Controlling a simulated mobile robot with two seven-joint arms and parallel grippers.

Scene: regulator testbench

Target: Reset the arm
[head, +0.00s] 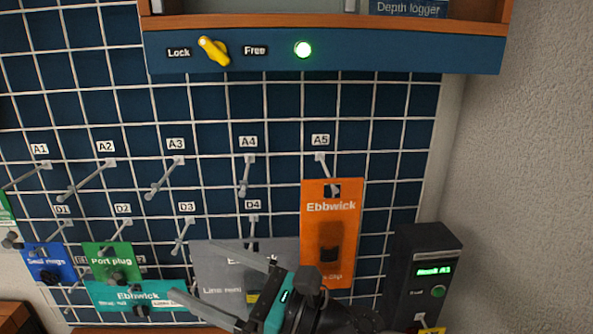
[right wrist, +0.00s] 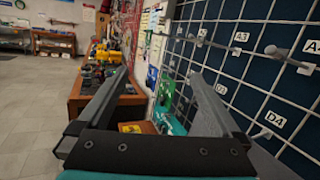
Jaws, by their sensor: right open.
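My right gripper (head: 194,268) reaches up from the bottom of the head view, in front of the lower part of a blue pegboard with a white wire grid (head: 395,130). Its two grey fingers point up and left, spread apart with nothing between them. In the right wrist view the open fingers (right wrist: 160,75) frame a workbench and part of the grid. The gripper partly covers a grey Line card (head: 215,262). My left gripper is in neither view.
Pegs A1 to A4 look bare. An orange Ebbwick card (head: 332,215) hangs at A5. Green Port plug (head: 108,262) and blue (head: 48,264) cards hang lower left. A black box (head: 425,255) stands right. A yellow Lock/Free knob (head: 213,51) sits above, beside a lit green lamp (head: 303,50).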

